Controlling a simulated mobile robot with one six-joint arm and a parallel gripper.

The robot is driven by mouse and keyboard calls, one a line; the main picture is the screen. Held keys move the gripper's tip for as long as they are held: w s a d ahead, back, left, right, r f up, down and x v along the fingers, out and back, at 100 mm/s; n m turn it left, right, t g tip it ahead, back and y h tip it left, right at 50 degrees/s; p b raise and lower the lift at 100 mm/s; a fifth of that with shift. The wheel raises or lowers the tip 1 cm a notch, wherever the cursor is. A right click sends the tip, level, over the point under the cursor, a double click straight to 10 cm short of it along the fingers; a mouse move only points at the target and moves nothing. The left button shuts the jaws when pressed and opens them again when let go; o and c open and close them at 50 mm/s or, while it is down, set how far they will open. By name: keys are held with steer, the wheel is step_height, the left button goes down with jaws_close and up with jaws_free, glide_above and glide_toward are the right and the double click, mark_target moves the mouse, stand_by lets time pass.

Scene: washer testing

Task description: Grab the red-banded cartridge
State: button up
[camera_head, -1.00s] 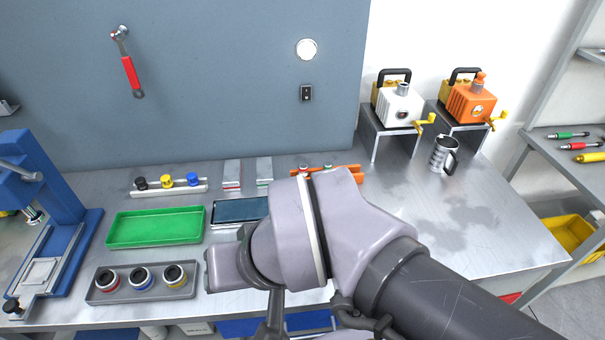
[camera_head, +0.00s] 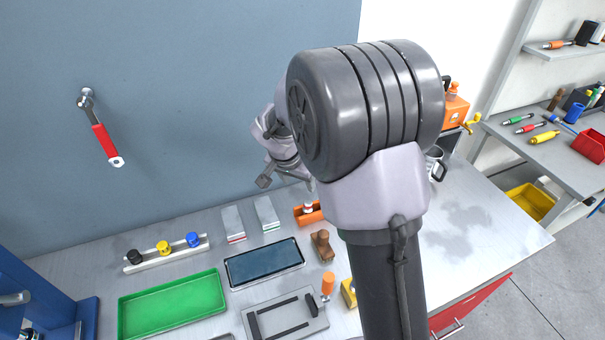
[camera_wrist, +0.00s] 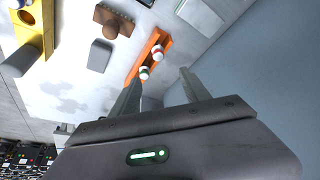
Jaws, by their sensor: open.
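The red-banded cartridge (camera_wrist: 158,53) is a small white cylinder in the orange holder (camera_wrist: 136,72), seen in the wrist view. A green-banded cartridge (camera_wrist: 144,72) stands beside it, nearer my gripper. In the head view the orange holder (camera_head: 300,217) is at the back of the bench, with one pale cartridge top (camera_head: 308,208) showing; my arm hides the rest. My gripper (camera_head: 286,182) is open and empty, above and behind the holder near the wall. In the wrist view its two fingers (camera_wrist: 161,75) are apart, with the cartridges beyond them.
Two grey blocks (camera_head: 233,223) and a dark tablet (camera_head: 264,263) lie left of the holder. A brown wooden piece (camera_head: 322,245) is in front. A green tray (camera_head: 172,305) and a knobbed rail (camera_head: 165,252) lie farther left. The grey-blue wall (camera_head: 200,100) is close behind my gripper.

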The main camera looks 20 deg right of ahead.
steer(key=b, duration=0.2)
glide_toward(308, 203)
steer(key=x, duration=0.5)
steer(key=shift+f, duration=0.15)
steer(key=b+x, duration=0.1)
steer(key=x, duration=0.4)
steer(key=shift+w, duration=0.15)
jaws_close()
